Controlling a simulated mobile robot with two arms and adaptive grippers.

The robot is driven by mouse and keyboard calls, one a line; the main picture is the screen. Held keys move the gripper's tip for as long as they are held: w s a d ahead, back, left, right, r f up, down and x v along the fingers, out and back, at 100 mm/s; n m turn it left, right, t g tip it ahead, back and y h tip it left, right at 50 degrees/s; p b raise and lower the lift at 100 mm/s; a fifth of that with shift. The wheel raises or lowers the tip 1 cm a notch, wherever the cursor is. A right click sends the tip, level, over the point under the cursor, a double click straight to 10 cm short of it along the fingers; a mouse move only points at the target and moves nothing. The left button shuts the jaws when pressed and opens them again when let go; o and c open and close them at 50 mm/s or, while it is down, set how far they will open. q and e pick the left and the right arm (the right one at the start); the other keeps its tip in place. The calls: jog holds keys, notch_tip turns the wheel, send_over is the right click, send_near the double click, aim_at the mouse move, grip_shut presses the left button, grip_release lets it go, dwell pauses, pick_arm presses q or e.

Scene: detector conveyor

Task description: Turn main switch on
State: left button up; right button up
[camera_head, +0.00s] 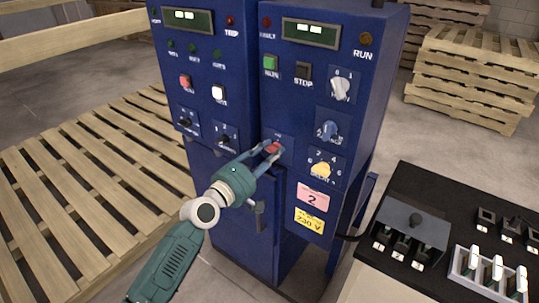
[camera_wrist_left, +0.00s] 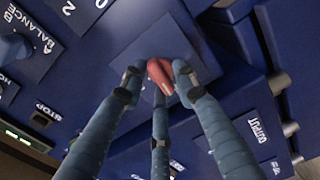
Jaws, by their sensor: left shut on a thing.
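The red switch knob (camera_head: 271,148) sits on a blue plate low on the front of the blue cabinet. I take this knob to be the main switch; its label is too small to read. My left gripper (camera_head: 273,150) reaches it from the front left, with its fingers closed around the knob. In the left wrist view the red knob (camera_wrist_left: 160,73) stands between the fingertips (camera_wrist_left: 158,80), with a pale line along it pointing towards the lower part of the picture. My right gripper is not in view.
The blue cabinet (camera_head: 225,178) carries a white knob (camera_head: 340,88), a blue knob (camera_head: 328,130), a yellow knob (camera_head: 321,170), a green RUN button (camera_head: 270,63) and lit displays. A black table (camera_head: 412,182) with switch boxes stands at right. Wooden pallets (camera_head: 90,190) lie at left.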

pick_arm(q)
jog(key=m+b, duration=0.1)
jog(key=m, duration=0.1)
jog(key=m+b, duration=0.1)
jog(key=m, duration=0.1)
jog(key=shift+r, duration=0.3)
jog(key=m, duration=0.3)
jog(key=shift+d+b, duration=0.1)
jog(key=shift+b, duration=0.3)
jog(key=m, duration=0.3)
jog(key=shift+s+b, duration=0.1)
jog(key=shift+b, duration=0.2)
jog(key=m, duration=0.4)
jog(key=shift+d+f, duration=0.1)
jog(key=shift+d, duration=0.05)
jog(key=shift+s+f+m, duration=0.1)
jog(key=shift+f+m, duration=0.05)
jog(key=shift+m, duration=1.05)
jog(key=shift+d+f, duration=0.1)
jog(key=shift+f, duration=0.1)
jog(key=o, duration=0.9)
jog(key=shift+s, duration=0.1)
